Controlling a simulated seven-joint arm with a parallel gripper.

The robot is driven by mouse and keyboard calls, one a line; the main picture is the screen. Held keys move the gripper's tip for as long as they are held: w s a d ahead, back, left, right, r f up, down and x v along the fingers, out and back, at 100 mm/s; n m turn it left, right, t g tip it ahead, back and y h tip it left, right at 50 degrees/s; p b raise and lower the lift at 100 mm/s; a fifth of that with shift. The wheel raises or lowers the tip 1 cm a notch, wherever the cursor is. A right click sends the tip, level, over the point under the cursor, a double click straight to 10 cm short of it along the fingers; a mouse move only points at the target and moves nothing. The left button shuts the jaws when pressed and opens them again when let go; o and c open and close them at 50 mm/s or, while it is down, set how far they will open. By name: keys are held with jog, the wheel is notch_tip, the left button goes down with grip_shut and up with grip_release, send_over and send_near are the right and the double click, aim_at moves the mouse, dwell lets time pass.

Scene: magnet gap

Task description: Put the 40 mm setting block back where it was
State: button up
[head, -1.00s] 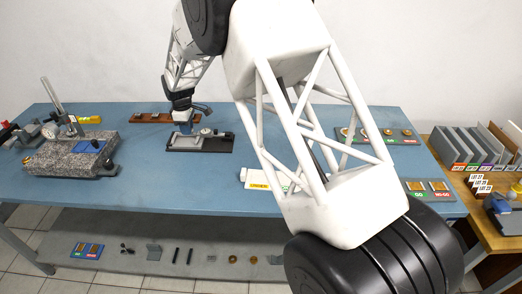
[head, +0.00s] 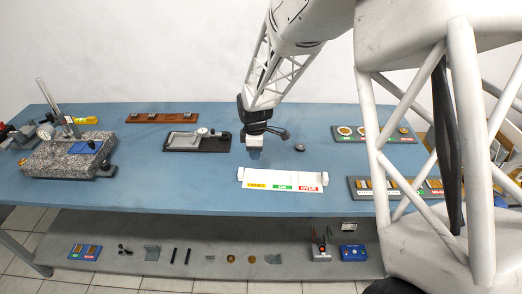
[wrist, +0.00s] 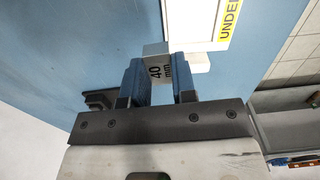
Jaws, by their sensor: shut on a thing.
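The 40 mm setting block (wrist: 157,70) is light grey and carries a "40 mm" mark in the wrist view. My gripper (wrist: 160,82) is shut on it, with a blue finger on each side. In the head view my gripper (head: 255,154) points down above the blue table, behind the left end of the white sorting tray. The block cannot be made out there. A brown wooden rack (head: 162,118) with small blocks on it lies at the back left of the table. I cannot tell which of its places is empty.
A dial gauge fixture (head: 181,142) stands left of my gripper. The white tray (head: 283,174) is labelled UNDER, OK and OVER. A small round part (head: 300,148) lies to the right. A granite stand (head: 62,157) is at far left.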

jog(key=s+d, duration=0.1)
jog(key=d, duration=0.1)
jog(key=s+d, duration=0.1)
jog(key=s, duration=0.1)
jog(key=s+d, duration=0.1)
jog(key=d, duration=0.1)
jog(key=shift+s+d+f, duration=0.35)
jog(key=shift+s, duration=0.05)
jog(key=shift+w, duration=0.1)
jog(key=w+a, duration=0.1)
jog(key=w, duration=0.4)
jog(key=w+a+f, duration=0.1)
jog(key=w, duration=0.4)
jog(key=w+a, duration=0.2)
jog(key=w, duration=0.3)
jog(key=shift+w+f, duration=0.15)
jog(key=shift+f, duration=0.1)
jog(key=shift+f, duration=1.75)
jog(key=shift+f, duration=0.15)
jog(key=o, duration=0.9)
